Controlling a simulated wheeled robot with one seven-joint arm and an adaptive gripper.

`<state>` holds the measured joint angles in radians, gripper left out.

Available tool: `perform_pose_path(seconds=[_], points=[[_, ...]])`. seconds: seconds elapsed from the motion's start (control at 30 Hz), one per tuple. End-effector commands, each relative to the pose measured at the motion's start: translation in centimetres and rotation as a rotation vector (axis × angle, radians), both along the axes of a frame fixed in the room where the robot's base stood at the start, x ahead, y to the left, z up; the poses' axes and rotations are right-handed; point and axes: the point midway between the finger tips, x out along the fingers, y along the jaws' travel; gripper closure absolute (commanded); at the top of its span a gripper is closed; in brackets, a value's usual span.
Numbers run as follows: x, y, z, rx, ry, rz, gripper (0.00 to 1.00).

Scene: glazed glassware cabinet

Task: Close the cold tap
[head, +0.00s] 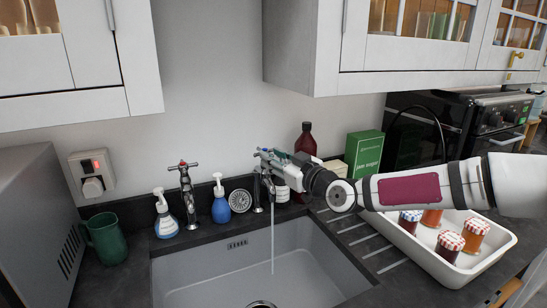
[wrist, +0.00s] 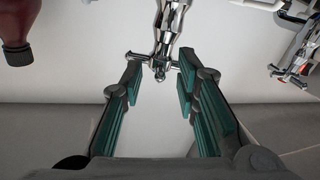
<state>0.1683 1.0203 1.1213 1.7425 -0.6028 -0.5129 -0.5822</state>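The cold tap (head: 264,182) is a chrome tap with a cross handle at the back of the sink, on the right. A thin stream of water (head: 272,238) runs from it into the sink. My gripper (head: 268,158) is at its top and partly hides the handle. In the wrist view the scene is upside down; the tap's cross handle (wrist: 158,64) lies between the tips of my gripper (wrist: 157,80). The fingers are open, one on each side of the handle. I cannot tell whether a finger touches it.
The other tap (head: 187,195), with a red mark, stands to the left. Spray and pump bottles (head: 166,217), a sink strainer (head: 240,201) and a dark red bottle (head: 306,139) stand nearby. A white tray of jars (head: 436,262) lies under my arm. Wall cabinets (head: 300,45) hang above.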

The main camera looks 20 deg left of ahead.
Motion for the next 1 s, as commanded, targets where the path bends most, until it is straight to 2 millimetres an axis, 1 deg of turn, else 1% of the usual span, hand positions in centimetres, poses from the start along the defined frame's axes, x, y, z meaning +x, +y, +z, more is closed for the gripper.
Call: perform_pose_path(seconds=[0.13, 0.37, 0.4, 0.5, 0.8, 1.0], points=[[0.27, 0.45, -0.03, 0.001, 0.001, -0.001, 0.71], [0.26, 0.46, -0.04, -0.001, 0.000, 0.000, 0.71], [0.26, 0.46, -0.04, -0.001, 0.000, 0.000, 0.80], [0.27, 0.45, -0.03, -0.001, 0.000, -0.001, 1.00], [0.13, 0.55, 0.02, -0.001, 0.001, -0.004, 1.00], [-0.52, 1.00, 0.19, -0.003, 0.007, -0.063, 1.00]])
